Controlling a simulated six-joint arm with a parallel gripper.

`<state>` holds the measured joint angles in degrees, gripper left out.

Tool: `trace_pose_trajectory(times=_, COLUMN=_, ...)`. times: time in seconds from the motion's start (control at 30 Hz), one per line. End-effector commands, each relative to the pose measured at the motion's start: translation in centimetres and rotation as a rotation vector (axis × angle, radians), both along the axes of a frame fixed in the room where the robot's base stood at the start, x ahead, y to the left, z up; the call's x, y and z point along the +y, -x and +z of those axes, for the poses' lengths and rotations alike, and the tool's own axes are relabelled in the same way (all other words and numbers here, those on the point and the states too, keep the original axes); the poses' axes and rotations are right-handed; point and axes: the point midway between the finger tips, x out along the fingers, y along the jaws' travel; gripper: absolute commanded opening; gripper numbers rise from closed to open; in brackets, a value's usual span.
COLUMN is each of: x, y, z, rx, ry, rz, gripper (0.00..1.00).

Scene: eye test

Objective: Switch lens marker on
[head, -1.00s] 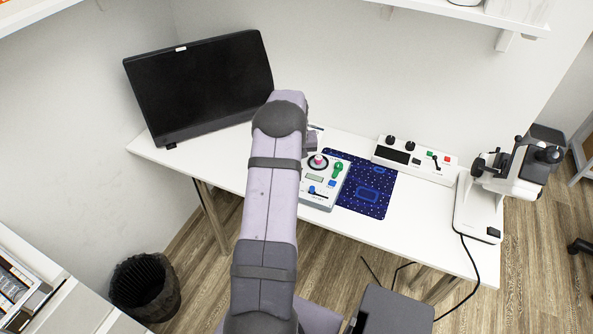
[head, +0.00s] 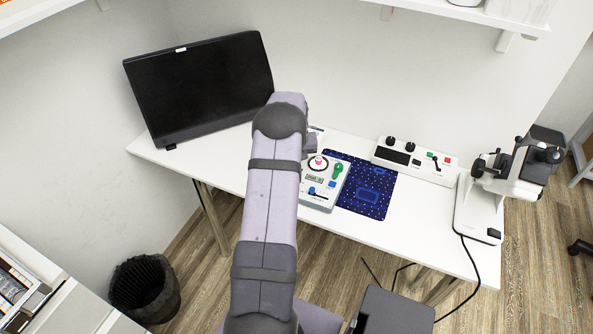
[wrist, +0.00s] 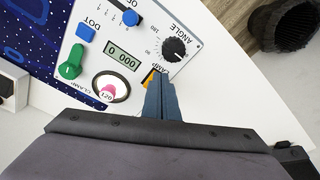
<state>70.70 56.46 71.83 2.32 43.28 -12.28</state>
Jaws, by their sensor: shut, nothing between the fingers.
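The lens marker (head: 323,203) is a light grey box on the desk, partly hidden by my arm in the head view. In the wrist view its panel (wrist: 140,43) carries a display (wrist: 122,56) with dark digits, apparently zeros. It also has a black ANGLE knob (wrist: 173,49), a green CLAMP lever (wrist: 71,63), a blue DOT button (wrist: 85,32), a blue slider (wrist: 130,18) and a dark-ringed white disc with a pink part (wrist: 107,91). An orange switch (wrist: 149,77), label partly hidden, shows beside my gripper (wrist: 160,80). My gripper is shut and empty, its tips at that switch; contact is unclear.
A dark blue patterned mat (head: 370,188) lies right of the lens marker. A white control box (head: 415,160) and a white instrument (head: 480,207) stand farther right. A black monitor (head: 200,88) stands at the left. A bin (head: 144,287) is on the floor.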

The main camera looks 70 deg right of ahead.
Motion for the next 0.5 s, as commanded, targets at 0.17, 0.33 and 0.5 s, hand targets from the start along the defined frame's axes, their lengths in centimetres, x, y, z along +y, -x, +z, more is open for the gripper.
trace_pose_trajectory(times=0.17, x=0.0, y=0.0, z=1.5, rx=0.000, ry=0.000, rz=0.000, gripper=0.00)
trace_pose_trajectory(times=0.33, x=0.0, y=0.0, z=2.7, rx=0.000, ry=0.000, rz=0.000, gripper=0.00)
trace_pose_trajectory(times=0.5, x=0.0, y=0.0, z=4.0, rx=-0.001, ry=0.001, rz=0.000, gripper=0.00)
